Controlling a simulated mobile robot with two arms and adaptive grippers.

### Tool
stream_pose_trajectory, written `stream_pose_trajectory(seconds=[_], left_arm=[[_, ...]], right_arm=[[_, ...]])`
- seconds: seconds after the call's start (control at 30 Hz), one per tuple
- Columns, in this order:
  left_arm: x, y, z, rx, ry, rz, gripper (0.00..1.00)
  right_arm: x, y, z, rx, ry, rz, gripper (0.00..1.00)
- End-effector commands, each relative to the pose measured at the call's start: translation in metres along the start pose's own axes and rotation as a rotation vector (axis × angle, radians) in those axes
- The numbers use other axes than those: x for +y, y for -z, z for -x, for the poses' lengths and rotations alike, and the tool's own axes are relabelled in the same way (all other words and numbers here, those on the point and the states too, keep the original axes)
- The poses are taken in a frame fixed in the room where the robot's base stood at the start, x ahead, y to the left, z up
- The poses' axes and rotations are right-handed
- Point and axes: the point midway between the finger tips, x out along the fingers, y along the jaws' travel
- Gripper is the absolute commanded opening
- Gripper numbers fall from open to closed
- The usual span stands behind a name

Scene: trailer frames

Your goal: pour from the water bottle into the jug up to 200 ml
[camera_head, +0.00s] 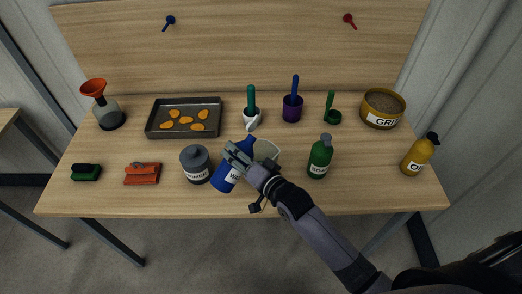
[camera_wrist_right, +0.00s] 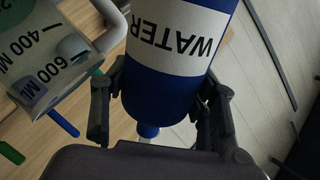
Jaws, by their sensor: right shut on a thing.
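My right gripper (camera_head: 238,158) is shut around the blue water bottle (camera_head: 226,181), holding it tilted near the middle of the bench. In the right wrist view, the bottle (camera_wrist_right: 175,95) sits between both fingers, with its white WATER label upside down. The clear jug (camera_head: 267,149) is beside the gripper and partly hidden by it. In the right wrist view, the jug (camera_wrist_right: 62,62) stands to the left of the bottle with 400 ML and 600 ML marks showing. I cannot tell the water level in it. My left gripper is not in view.
A grey labelled container (camera_head: 196,165) stands close left of the bottle. A green bottle (camera_head: 320,157) stands to the right of the jug.

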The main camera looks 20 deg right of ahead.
Motion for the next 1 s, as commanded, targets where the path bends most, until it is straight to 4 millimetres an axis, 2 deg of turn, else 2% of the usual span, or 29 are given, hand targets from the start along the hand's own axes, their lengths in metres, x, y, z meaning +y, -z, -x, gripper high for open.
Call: stream_pose_trajectory(seconds=[1.0], left_arm=[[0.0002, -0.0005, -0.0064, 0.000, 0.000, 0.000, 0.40]], right_arm=[[-0.0001, -0.0031, -0.0005, -0.023, 0.004, -0.110, 0.11]])
